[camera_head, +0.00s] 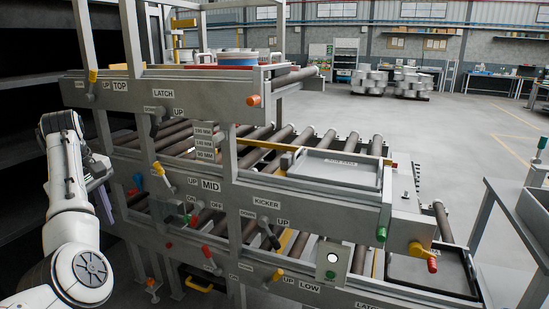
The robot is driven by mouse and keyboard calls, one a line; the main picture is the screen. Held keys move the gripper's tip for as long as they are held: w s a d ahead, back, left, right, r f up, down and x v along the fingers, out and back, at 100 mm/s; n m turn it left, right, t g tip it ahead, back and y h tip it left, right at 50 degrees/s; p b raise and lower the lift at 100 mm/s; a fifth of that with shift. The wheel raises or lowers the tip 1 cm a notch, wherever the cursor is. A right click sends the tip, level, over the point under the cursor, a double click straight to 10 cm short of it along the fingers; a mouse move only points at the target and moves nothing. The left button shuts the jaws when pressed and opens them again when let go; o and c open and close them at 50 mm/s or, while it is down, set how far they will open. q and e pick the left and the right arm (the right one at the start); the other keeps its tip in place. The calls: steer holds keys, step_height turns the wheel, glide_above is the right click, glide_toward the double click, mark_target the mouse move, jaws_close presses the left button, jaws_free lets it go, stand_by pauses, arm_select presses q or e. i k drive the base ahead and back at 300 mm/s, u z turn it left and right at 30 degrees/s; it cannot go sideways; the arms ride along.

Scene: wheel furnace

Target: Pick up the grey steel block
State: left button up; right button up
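I cannot pick out the grey steel block with certainty. A small grey block-like piece (286,161) sits at the left edge of the grey tray (335,170) on the middle level of the roller rack. Grey plates marked in MM (204,142) hang stacked on the rack's front, left of centre. My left gripper (104,190) is at the rack's left end, beside the front rail and well left of the tray. It is seen side-on and small, with a purple strip at its lower end, so its opening is unclear. My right gripper is out of view.
The rack's grey front rails (330,202) carry coloured levers, including a black-handled kicker lever (268,233) and a red-handled one (208,254). A dark tray (430,272) sits low at the right. A grey-framed table (520,215) stands right. Open floor (460,135) lies behind.

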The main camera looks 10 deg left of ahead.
mark_target(286, 160)
steer(key=z, duration=0.85)
steer(key=i, duration=2.2)
steer(key=u, duration=0.55)
